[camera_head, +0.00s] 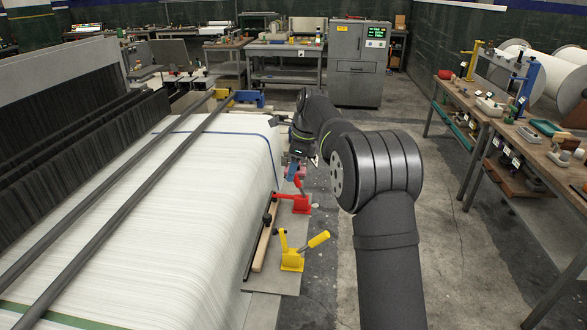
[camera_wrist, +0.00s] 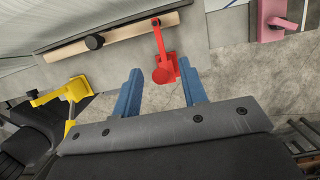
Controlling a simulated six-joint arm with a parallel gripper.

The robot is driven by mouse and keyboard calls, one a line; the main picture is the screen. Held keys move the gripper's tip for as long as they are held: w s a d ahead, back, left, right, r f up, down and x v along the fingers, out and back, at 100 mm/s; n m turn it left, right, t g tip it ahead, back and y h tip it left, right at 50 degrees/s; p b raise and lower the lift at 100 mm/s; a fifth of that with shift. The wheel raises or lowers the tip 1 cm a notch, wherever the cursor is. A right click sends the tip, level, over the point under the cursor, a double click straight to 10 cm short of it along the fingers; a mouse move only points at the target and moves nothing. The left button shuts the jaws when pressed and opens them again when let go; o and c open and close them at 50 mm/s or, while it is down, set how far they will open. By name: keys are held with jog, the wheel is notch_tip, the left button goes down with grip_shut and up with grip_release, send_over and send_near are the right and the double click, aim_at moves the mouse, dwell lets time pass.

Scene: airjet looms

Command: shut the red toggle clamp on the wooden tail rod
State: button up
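The red toggle clamp (camera_head: 300,205) stands on a grey plate at the loom's side, with its handle pointing up. In the wrist view the red clamp (camera_wrist: 160,50) reaches its dark-tipped arm over the wooden tail rod (camera_wrist: 125,39); I cannot tell whether the tip presses on it. The wooden tail rod (camera_head: 264,241) lies along the loom's edge. My gripper (camera_wrist: 160,90) is open, its two blue fingers apart on either side of the red handle's round end, with gaps visible. In the head view my gripper (camera_head: 294,169) is just beyond the clamp, partly hidden by my arm.
A yellow clamp (camera_head: 292,260) with its arm raised stands nearer along the same plate; it also shows at left in the wrist view (camera_wrist: 62,93). A pink clamp-like part (camera_wrist: 272,20) is at upper right there. White fabric (camera_head: 180,190) lies left; open floor lies right.

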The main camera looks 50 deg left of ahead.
jog(key=shift+r, duration=3.45)
jog(key=v, duration=1.2)
jog(key=shift+f, duration=0.1)
jog(key=x, duration=1.2)
jog(key=shift+f, duration=0.55)
